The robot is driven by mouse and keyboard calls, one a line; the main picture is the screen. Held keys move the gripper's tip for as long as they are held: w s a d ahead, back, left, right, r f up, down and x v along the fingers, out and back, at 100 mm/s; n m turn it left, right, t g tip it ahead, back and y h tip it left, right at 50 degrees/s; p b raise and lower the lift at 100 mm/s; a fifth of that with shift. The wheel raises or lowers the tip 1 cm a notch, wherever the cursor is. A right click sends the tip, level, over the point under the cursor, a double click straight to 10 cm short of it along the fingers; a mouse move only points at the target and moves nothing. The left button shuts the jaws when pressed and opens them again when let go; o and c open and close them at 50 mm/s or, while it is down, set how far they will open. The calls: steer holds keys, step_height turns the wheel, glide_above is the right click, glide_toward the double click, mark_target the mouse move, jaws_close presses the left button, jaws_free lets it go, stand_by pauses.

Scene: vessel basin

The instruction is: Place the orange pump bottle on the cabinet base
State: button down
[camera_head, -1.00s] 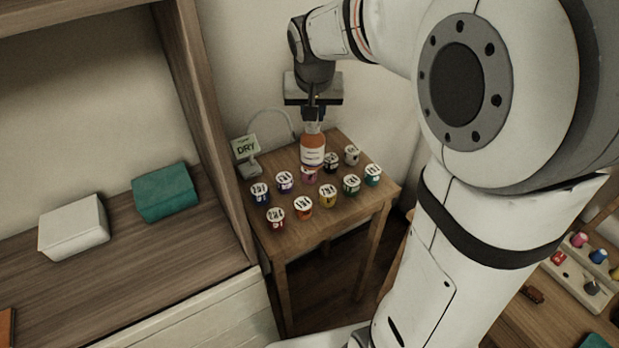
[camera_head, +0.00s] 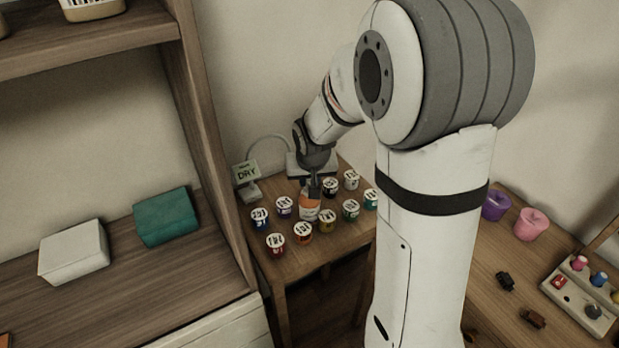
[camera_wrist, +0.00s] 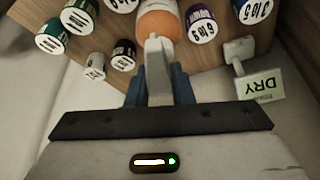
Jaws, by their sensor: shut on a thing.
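The orange pump bottle (camera_head: 308,208) has a pale label and is among the small jars on the wooden side table. It also shows at the top of the wrist view (camera_wrist: 160,24). My gripper (camera_head: 314,188) is shut on the bottle's pump top from above; in the wrist view its fingers (camera_wrist: 158,82) close around the grey-white pump. I cannot tell whether the bottle's bottom touches the table. The cabinet base (camera_head: 130,285) is the wide wooden surface at the left, with a white box (camera_head: 72,252) and a teal box (camera_head: 165,217) on it.
Several white-lidded jars (camera_head: 276,244) surround the bottle closely. A DRY sign (camera_head: 247,174) stands at the table's back left. A cabinet side panel (camera_head: 205,130) rises between table and cabinet base. Purple (camera_head: 496,205) and pink (camera_head: 531,225) pots stand at right.

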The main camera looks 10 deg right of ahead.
steer(key=shift+f+b, duration=0.25)
steer(key=shift+b, duration=0.05)
steer(key=c, duration=1.3)
jaws_free()
steer(key=shift+r, duration=0.15)
